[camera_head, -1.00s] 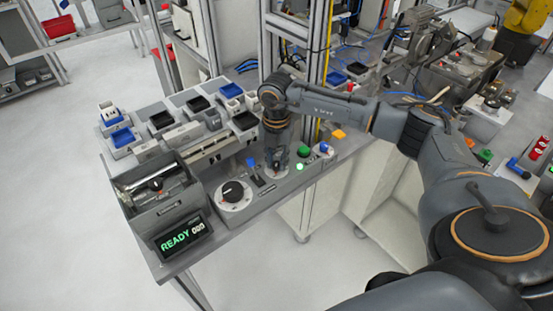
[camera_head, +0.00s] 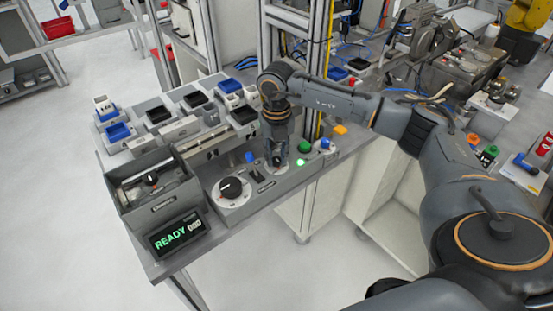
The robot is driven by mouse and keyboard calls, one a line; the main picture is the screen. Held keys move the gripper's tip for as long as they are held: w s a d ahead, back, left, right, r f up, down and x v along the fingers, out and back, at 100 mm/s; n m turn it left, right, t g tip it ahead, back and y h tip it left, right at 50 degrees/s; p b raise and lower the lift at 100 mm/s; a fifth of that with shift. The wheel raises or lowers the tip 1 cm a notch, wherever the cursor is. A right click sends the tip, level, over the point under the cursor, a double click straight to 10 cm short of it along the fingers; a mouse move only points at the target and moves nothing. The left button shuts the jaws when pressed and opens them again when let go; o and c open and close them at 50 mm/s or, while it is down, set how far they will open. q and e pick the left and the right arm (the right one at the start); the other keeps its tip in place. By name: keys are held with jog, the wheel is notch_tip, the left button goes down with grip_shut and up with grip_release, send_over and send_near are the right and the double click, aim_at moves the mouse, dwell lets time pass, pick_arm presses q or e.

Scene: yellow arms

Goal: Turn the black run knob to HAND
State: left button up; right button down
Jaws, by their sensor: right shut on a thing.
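A control panel (camera_head: 259,198) lies along the table's front edge. A large black knob (camera_head: 230,187) on a white dial shows at its left, uncovered. My right gripper (camera_head: 276,162) points down onto a second, smaller white dial to the right of it. It is shut on what seems to be the black run knob, which the fingers mostly hide. The labels around this dial are too small to read, so I cannot tell the knob's position. My left gripper is out of the picture.
A blue switch (camera_head: 249,157), a green button (camera_head: 304,146) and a blue-topped post (camera_head: 325,144) stand near the gripper. A display (camera_head: 179,234) reads READY. A grey bin (camera_head: 154,190) is at the left. Trays with blue and black boxes (camera_head: 193,99) stand behind.

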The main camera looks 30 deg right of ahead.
aim_at(277, 158)
jog(key=n+b, duration=0.3)
jog(key=n, duration=0.3)
jog(key=shift+f, duration=0.1)
jog(key=n+b, duration=0.2)
jog(key=n, duration=0.3)
jog(key=shift+n, duration=0.4)
jog(key=c, duration=1.1)
grip_release()
jog(key=shift+r, duration=0.2)
notch_tip(277, 158, up, 12)
jog(key=shift+f, duration=0.1)
